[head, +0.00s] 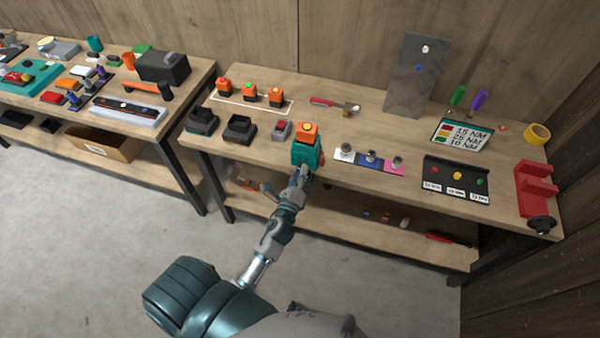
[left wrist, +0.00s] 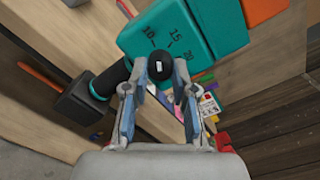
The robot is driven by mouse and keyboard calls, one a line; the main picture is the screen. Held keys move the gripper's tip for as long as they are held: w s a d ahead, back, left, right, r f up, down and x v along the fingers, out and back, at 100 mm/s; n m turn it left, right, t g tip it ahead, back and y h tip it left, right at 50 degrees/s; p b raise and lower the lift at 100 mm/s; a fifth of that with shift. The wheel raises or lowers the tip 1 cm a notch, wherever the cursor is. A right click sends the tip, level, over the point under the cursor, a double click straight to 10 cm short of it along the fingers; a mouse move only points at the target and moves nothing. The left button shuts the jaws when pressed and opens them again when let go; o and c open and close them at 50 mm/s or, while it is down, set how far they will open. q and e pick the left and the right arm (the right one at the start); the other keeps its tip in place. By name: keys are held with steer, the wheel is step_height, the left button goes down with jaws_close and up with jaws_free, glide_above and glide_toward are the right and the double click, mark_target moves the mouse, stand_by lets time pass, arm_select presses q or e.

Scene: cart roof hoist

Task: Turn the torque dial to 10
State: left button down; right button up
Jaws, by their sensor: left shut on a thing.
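The torque tool (head: 305,154) has a teal body with an orange block on top. It is at the front edge of the near table, and its body also shows large in the left wrist view (left wrist: 208,30). Its black dial (left wrist: 157,66) carries a small white mark, with 10, 15 and 20 printed on the teal beside it. I cannot tell exactly which number the mark points to. My left gripper (left wrist: 161,72) is shut on the dial, one finger on each side. In the head view my left gripper (head: 301,174) meets the tool's front. My right gripper is not in view.
Orange battery blocks (head: 249,93), dark chargers (head: 240,129) and a strip with small sockets (head: 370,163) stand around the tool. A torque sign (head: 462,134), a black labelled tray (head: 456,186) and a red holder (head: 536,187) are at the right. A lower shelf runs beneath.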

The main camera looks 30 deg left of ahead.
arm_select(q)
steer(key=shift+f+n, duration=0.1)
steer(key=shift+n, duration=1.4)
steer(key=c, duration=1.1)
jaws_free()
steer(key=shift+c, duration=0.2)
steer(key=shift+o, duration=1.1)
steer(key=shift+w+a, duration=0.15)
steer(key=v, duration=1.2)
